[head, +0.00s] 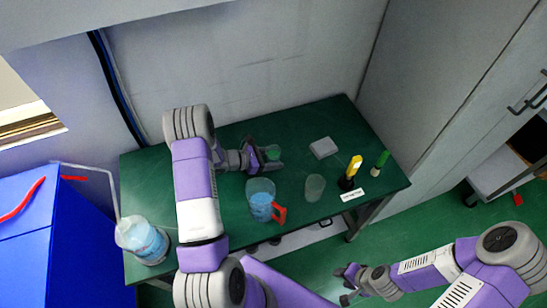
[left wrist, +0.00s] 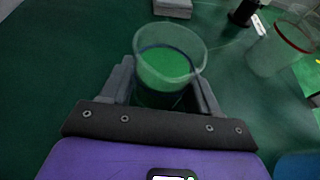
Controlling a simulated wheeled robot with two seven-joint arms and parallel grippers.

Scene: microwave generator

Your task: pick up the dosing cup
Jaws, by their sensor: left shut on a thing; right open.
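The dosing cup (head: 272,152) is a small clear cup, looking green against the table, near the back middle of the green table. My left gripper (head: 266,158) is shut on it. In the left wrist view the cup (left wrist: 170,58) stands upright between the two fingers, with its wide rim above them. Its base is partly hidden, so I cannot tell whether it touches the table. My right gripper (head: 347,285) is open and empty, low in front of the table.
A pitcher (head: 260,200) with blue liquid and a red handle stands in front of the cup. A clear beaker (head: 315,188), a grey block (head: 323,148), a yellow-and-black tool (head: 351,172) and a green-topped item (head: 380,160) stand to the right.

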